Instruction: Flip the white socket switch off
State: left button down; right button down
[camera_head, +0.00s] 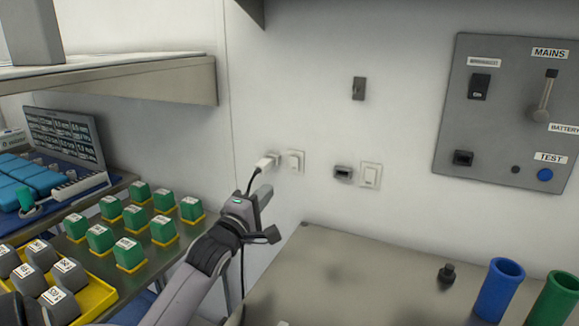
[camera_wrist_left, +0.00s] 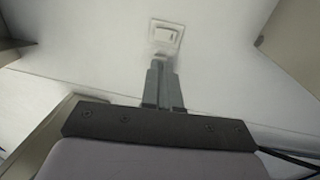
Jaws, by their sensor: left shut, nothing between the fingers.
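A white plug (camera_head: 267,163) with a dark cable sits in a wall socket, and a white rocker switch (camera_head: 295,160) is on the wall just right of it. My left gripper (camera_head: 265,193) is shut and empty, in front of the wall, below and left of this switch in the head view. In the left wrist view the shut fingers (camera_wrist_left: 163,72) point at a white switch plate (camera_wrist_left: 166,36), seemingly with a gap between. The rocker's position is too small to tell. My right gripper is in neither view.
A black socket (camera_head: 343,172) with a second white switch (camera_head: 370,175) is further right. A grey control panel (camera_head: 510,110) hangs at the right. Green blocks (camera_head: 130,254) stand on a shelf at the left. A metal table (camera_head: 350,270) lies below with blue (camera_head: 499,290) and green cups (camera_head: 556,300).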

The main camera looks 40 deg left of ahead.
aim_at(295, 160)
pick_arm(q)
jog(key=p+x, duration=0.1)
jog(key=x, duration=1.2)
jog(key=shift+w, duration=0.25)
